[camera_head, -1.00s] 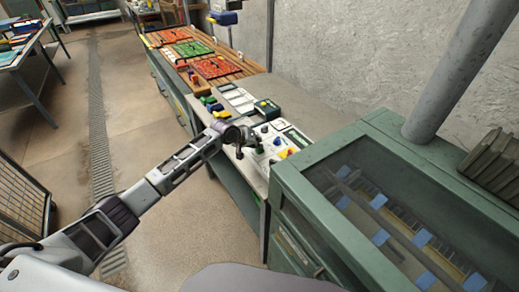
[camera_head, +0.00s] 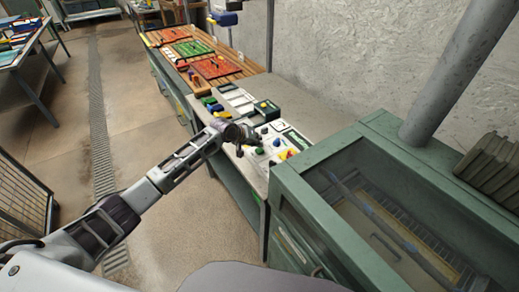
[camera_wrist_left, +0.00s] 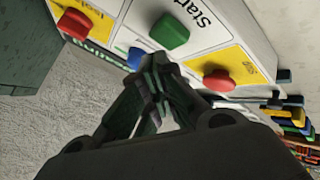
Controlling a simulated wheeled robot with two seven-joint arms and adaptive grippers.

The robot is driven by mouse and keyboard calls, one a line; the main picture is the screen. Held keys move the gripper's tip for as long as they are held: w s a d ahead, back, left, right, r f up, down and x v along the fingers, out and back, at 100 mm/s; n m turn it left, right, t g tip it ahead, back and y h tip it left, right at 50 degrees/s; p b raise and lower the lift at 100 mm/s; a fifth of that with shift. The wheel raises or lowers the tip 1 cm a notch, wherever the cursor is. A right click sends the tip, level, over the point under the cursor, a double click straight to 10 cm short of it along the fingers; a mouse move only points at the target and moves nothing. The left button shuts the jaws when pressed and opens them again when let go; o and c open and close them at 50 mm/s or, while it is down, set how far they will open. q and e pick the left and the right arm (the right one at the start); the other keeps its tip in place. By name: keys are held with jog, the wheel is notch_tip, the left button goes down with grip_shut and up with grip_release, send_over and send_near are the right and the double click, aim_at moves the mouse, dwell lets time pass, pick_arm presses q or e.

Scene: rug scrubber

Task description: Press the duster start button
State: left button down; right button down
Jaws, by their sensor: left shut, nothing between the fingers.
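In the left wrist view a green button (camera_wrist_left: 169,32) sits on a white plate marked "Start" (camera_wrist_left: 200,15). A red button (camera_wrist_left: 218,80) on yellow is to its right, another red button (camera_wrist_left: 74,24) is to its left, and a blue button (camera_wrist_left: 135,57) is just below left. My left gripper (camera_wrist_left: 152,80) is shut and empty, its tips below the green button in the picture with a small visible gap. In the head view my left gripper (camera_head: 244,136) is above the edge of the control panel (camera_head: 285,138), close to the green button (camera_head: 259,151). My right gripper is not in view.
A green cabinet (camera_head: 345,165) with a glass top stands right of the panel, with bars and a thin blue strip inside. A bench with red and green boards (camera_head: 195,48) lies beyond. A grey wall is behind.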

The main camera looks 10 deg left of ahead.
aim_at(257, 149)
pick_arm(q)
jog(key=shift+r, duration=0.1)
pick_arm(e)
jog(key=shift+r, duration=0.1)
